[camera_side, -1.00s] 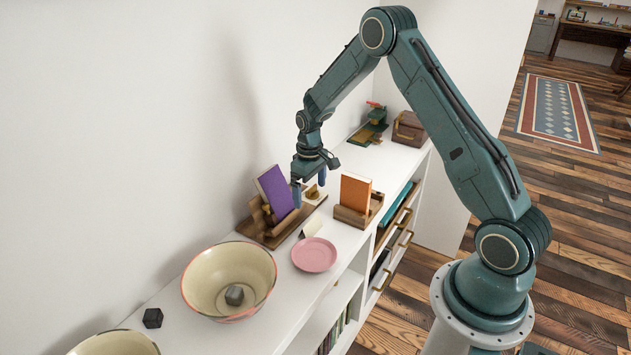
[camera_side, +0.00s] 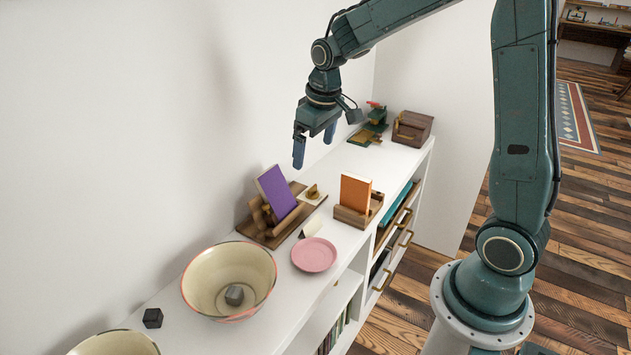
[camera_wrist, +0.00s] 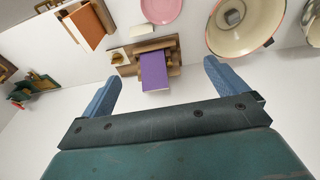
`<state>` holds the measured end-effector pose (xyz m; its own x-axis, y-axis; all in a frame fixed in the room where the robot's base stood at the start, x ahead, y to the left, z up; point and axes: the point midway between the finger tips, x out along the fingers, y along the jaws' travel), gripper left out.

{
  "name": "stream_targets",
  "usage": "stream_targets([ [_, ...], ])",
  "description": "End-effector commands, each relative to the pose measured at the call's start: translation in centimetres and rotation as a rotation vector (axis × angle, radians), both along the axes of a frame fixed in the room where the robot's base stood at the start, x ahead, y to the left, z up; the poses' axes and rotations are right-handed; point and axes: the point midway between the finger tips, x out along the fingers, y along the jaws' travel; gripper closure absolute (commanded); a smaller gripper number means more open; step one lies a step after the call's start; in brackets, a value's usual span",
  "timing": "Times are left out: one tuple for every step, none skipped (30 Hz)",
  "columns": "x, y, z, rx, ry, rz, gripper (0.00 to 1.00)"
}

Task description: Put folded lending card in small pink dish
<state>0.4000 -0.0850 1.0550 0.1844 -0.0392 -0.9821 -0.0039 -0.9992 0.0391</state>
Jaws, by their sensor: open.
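The folded lending card (camera_side: 311,227) looks like a small cream tented piece standing on the white shelf top, just behind the small pink dish (camera_side: 315,255). The dish is round, shallow and empty. In the wrist view, the card (camera_wrist: 142,29) lies between the dish (camera_wrist: 161,9) and the wooden stand with the purple book. My gripper (camera_side: 314,146) is open and empty, raised above the shelf behind the purple book, well away from the card and dish. Its two blue fingers also show spread apart in the wrist view (camera_wrist: 162,75).
The purple book (camera_side: 276,193) leans on a wooden stand close to the card. An orange book (camera_side: 355,192) stands in a wooden holder at right. A large cream bowl (camera_side: 205,275) holds a dark cube (camera_side: 234,295). A brass piece (camera_side: 313,191) sits on a pale square.

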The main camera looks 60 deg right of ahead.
Motion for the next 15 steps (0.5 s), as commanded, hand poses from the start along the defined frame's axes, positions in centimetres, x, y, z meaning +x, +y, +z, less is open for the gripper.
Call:
stream_targets([
  [-0.9,0.6,1.2,-0.003,-0.018,0.003,0.02],
  [-1.4,0.9,1.7,-0.003,-0.025,0.004,0.02],
  [-2.0,1.3,2.4,-0.002,-0.036,0.003,0.02],
  [-2.6,1.7,2.9,-0.002,-0.043,0.002,0.02],
  [-3.1,2.0,3.4,-0.004,-0.051,0.003,0.02],
  [-3.8,2.4,4.0,-0.004,-0.062,0.004,0.02],
  [-4.3,2.6,4.5,-0.004,-0.07,0.004,0.02],
  [-4.9,2.9,4.9,-0.003,-0.078,0.003,0.02],
  [-5.7,3.3,5.4,-0.002,-0.088,0.004,0.02],
  [-6.2,3.6,5.8,-0.003,-0.096,0.004,0.02],
  [-6.8,3.8,6.2,-0.002,-0.103,0.005,0.02],
  [-7.6,4.2,6.6,-0.002,-0.114,0.005,0.02],
  [-8.2,4.4,6.9,0.0,-0.122,0.005,0.02],
  [-8.7,4.6,7.2,0.0,-0.131,0.004,0.02],
  [-9.5,5.0,7.6,0.002,-0.141,0.005,0.02],
])
